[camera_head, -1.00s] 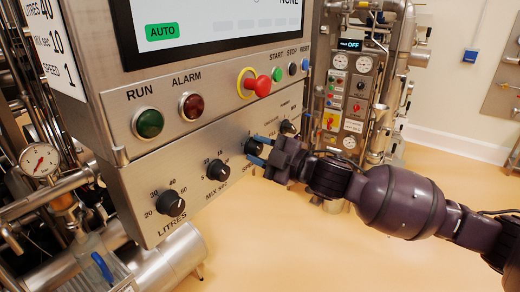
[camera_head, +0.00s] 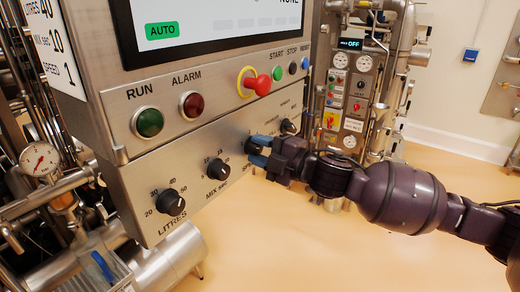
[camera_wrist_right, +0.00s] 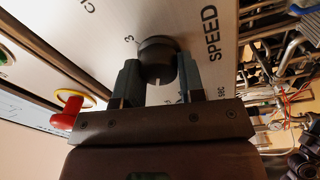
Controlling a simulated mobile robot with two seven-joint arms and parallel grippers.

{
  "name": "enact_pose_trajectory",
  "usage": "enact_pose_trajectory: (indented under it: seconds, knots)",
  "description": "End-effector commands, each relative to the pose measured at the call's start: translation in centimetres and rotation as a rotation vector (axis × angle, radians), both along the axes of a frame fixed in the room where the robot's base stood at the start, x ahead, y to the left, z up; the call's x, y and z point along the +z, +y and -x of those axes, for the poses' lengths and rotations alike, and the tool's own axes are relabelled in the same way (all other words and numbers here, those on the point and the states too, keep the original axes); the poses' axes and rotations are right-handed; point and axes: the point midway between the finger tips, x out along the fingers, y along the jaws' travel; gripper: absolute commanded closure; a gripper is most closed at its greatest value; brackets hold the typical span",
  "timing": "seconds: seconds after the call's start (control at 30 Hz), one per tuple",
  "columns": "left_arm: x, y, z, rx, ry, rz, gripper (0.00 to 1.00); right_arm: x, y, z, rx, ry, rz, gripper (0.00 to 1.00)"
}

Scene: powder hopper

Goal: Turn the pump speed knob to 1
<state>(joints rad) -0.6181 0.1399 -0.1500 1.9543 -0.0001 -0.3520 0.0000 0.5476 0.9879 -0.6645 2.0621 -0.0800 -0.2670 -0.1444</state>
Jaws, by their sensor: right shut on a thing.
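The pump speed knob (camera_head: 250,146) is a dark round knob on the lower sloping panel, right of the MIX sec knob. In the right wrist view the knob (camera_wrist_right: 157,50) sits between the two fingers, beside the word SPEED. A numeral 3 shows at its upper left, and a small pale mark shows on its lower side, facing the gripper. The other numerals are mostly hidden. My right gripper (camera_head: 260,151) is shut on the knob, with blue-grey fingers on either side. It also shows in the wrist view (camera_wrist_right: 158,72). My left gripper is out of view.
The LITRES knob (camera_head: 171,202) and MIX sec knob (camera_head: 218,169) are to the left; another knob (camera_head: 288,127) is close on the right. The red emergency button (camera_head: 258,85) juts out above. A side label (camera_head: 58,45) reads SPEED 1. The floor in front is clear.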

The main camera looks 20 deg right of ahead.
Motion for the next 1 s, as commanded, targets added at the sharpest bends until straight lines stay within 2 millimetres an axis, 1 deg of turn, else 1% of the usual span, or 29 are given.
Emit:
enact_pose_trajectory:
  seconds: [0.07, 0.1, 0.27, 0.53, 0.67, 0.77, 1.0]
  knots:
    - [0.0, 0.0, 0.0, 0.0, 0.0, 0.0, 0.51, 0.0, 0.0, 0.0, 0.0, -0.002, 0.002, 0.87]
    - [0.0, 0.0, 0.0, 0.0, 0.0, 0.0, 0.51, 0.0, 0.0, 0.0, 0.0, -0.002, 0.002, 0.62]
    - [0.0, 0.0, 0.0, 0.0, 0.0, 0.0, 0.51, 0.0, 0.0, 0.0, 0.0, -0.001, 0.002, 0.38]
    - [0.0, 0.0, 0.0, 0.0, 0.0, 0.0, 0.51, 0.0, -0.1, 0.0, 0.0, -0.001, 0.001, 0.38]
    - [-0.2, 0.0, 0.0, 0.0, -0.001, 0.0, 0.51, -0.2, -0.6, 0.5, -0.002, 0.001, 0.002, 0.38]
    - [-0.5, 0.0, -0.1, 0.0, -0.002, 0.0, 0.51, -0.3, -1.4, 1.6, -0.002, 0.0, 0.002, 0.38]
    - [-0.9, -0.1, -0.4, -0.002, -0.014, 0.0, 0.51, -0.6, -3.9, 4.7, -0.002, 0.001, 0.002, 0.38]
